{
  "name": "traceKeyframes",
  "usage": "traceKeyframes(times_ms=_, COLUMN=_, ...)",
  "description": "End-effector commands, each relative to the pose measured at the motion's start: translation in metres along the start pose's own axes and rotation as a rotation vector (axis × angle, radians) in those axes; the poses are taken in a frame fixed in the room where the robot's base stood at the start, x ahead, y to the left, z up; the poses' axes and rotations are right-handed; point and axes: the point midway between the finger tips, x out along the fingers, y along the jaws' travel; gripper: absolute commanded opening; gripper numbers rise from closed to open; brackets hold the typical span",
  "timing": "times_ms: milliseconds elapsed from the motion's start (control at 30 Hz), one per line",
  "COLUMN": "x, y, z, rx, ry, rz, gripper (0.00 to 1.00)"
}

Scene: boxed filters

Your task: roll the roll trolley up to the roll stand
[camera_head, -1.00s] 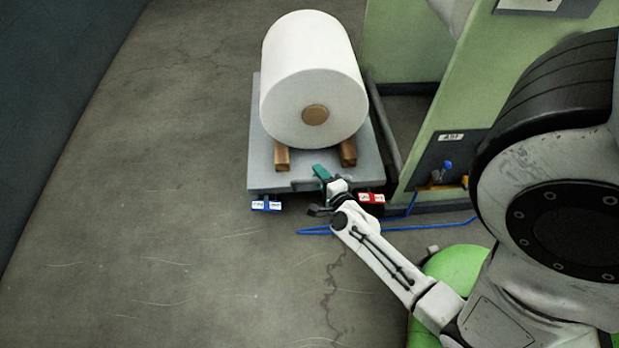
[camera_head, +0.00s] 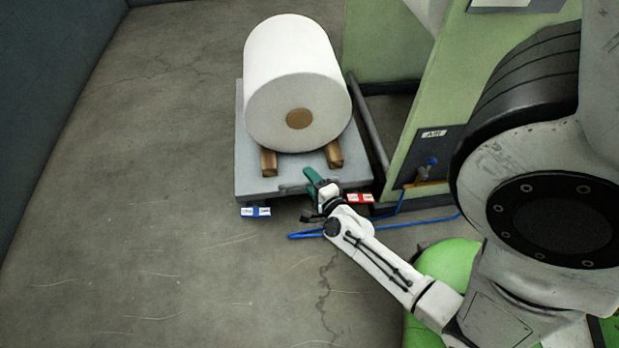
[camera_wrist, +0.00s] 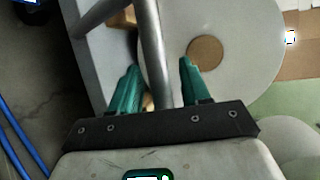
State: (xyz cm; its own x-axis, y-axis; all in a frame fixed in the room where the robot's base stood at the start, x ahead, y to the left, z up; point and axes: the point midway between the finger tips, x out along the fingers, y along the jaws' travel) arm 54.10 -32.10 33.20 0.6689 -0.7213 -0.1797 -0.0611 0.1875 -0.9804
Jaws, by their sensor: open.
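The roll trolley (camera_head: 246,178) is a low grey platform on the floor, with a large white roll (camera_head: 295,75) lying on two wooden blocks (camera_head: 269,162). My gripper (camera_head: 312,180) is at the trolley's near edge. In the wrist view its two green fingers (camera_wrist: 157,85) are open, with a grey metal bar (camera_wrist: 153,50) running between them. I cannot tell whether the fingers touch the bar. The roll's end and brown core (camera_wrist: 205,51) show just beyond. The green machine frame (camera_head: 440,90) to the right may be the roll stand; I cannot tell for sure.
A blue hose (camera_head: 390,226) lies on the floor by the trolley's near right. A blue label (camera_head: 255,212) and a red label (camera_head: 360,198) show at its near corners. A grey rail (camera_head: 369,130) runs close along its right side. Floor to the left is clear up to a dark wall (camera_head: 50,80).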

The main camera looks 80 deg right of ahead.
Motion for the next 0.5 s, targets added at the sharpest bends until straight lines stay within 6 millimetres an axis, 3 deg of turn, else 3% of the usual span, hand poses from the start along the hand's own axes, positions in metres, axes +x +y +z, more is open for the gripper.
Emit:
traceKeyframes(times_ms=300, x=-0.062, y=-0.001, z=0.000, rx=-0.002, ry=-0.002, rz=0.006, gripper=0.46)
traceKeyframes(times_ms=500, x=-0.088, y=0.000, z=-0.001, rx=-0.001, ry=0.000, rz=0.004, gripper=0.46)
